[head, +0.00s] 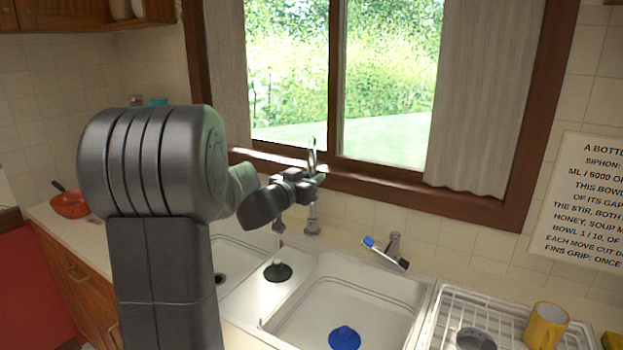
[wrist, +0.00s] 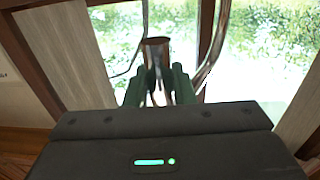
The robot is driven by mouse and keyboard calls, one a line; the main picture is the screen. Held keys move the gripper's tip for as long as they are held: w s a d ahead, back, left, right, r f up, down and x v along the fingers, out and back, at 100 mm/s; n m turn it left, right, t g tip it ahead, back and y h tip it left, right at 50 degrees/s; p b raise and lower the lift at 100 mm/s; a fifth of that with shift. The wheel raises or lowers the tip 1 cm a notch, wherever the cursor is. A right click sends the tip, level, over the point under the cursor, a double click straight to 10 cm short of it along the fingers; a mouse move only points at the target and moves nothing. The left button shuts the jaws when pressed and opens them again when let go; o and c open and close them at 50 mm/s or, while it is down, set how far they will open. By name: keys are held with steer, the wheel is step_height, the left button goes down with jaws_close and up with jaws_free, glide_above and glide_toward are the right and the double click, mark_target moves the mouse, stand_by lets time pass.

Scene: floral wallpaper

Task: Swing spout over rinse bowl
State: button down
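A tall thin metal faucet (head: 312,222) stands behind the sink, and its upright tube rises past my gripper (head: 318,179) before the window. In the wrist view, a metal tube end (wrist: 157,48) sits between and just beyond the green fingers of my gripper (wrist: 158,88). The fingers are apart, one on each side of it; firm contact does not show. A curved metal tube (wrist: 214,50) passes at the right. The right sink bowl (head: 350,303) is white and holds a blue plug (head: 344,338). The left bowl (head: 240,262) is partly hidden by my arm.
A short tap (head: 393,243) with a blue-ended bar stands behind the right bowl. A black plunger-like stopper (head: 278,270) sits on the ledge between bowls. A dish rack (head: 447,310) with a yellow mug (head: 545,326) is at right. A red bowl (head: 70,204) sits on the left counter.

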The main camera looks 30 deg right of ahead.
steer(key=shift+s+d+t+b, duration=0.3)
steer(key=shift+d+t+b, duration=0.1)
steer(key=shift+d, duration=0.1)
steer(key=shift+n+t+y, duration=0.5)
steer(key=shift+n+t, duration=0.1)
steer(key=shift+n, duration=0.1)
steer(key=d, duration=0.1)
steer(key=s+d, duration=0.1)
steer(key=d, duration=0.1)
steer(key=shift+s+d+r, duration=0.1)
steer(key=shift+s+d, duration=0.25)
steer(key=shift+d, duration=0.05)
steer(key=c, duration=1.3)
jaws_free()
steer(key=shift+s+d, duration=0.1)
steer(key=b+v, duration=0.1)
steer(key=v, duration=1.3)
